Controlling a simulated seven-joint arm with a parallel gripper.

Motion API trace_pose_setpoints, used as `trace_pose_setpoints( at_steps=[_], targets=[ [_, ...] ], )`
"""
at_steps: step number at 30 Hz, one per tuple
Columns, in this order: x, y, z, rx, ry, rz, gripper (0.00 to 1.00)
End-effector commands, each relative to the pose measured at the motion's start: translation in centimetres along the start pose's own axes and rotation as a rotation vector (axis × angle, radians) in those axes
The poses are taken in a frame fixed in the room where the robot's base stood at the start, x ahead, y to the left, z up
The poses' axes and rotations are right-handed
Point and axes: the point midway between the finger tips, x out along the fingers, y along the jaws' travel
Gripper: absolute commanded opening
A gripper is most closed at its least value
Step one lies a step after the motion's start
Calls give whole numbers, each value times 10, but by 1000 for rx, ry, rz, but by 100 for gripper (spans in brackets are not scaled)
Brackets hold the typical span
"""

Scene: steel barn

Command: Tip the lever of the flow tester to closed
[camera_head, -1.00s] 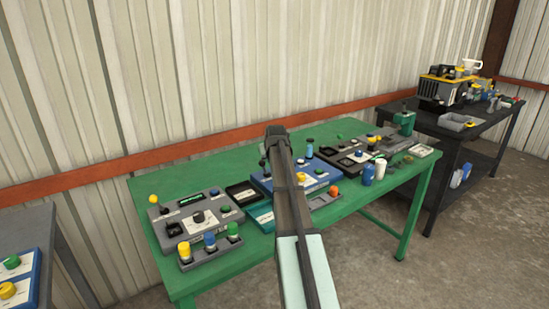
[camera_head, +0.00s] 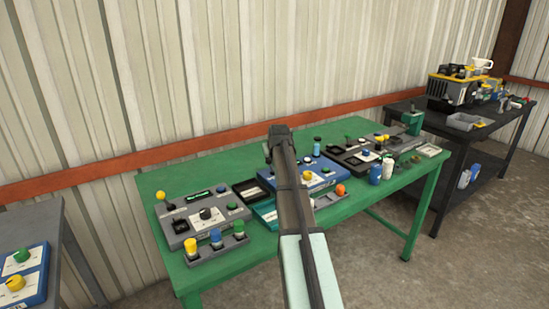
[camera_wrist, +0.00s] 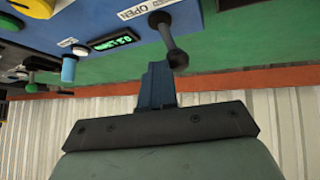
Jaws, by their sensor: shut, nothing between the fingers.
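The blue box with a lit green display, which I take for the flow tester (camera_wrist: 85,25), fills the upper left of the wrist view, seen upside down. In the head view it (camera_head: 325,181) lies on the green table, partly behind my arm. Its lever (camera_wrist: 177,52) has a dark stem and a round dark knob, close to an OPEN label. My gripper (camera_wrist: 158,72) is shut and empty, its fingertips close beside the knob; I cannot tell whether they touch. In the head view my arm hides the lever and the fingertips.
On the green table (camera_head: 340,225), a grey control box (camera_head: 182,222) stands left and a dark panel (camera_head: 345,157) right of the tester. Blue and white bottles (camera_head: 388,168) stand near the front edge. A corrugated wall is behind.

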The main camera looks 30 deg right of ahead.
Motion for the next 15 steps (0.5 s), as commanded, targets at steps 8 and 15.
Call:
trace_pose_setpoints(
  at_steps=[8,15],
  targets=[
    [-7,1,-6,0,0,-1,0],
    [-12,2,-10,0,0,0,0]
  ],
)
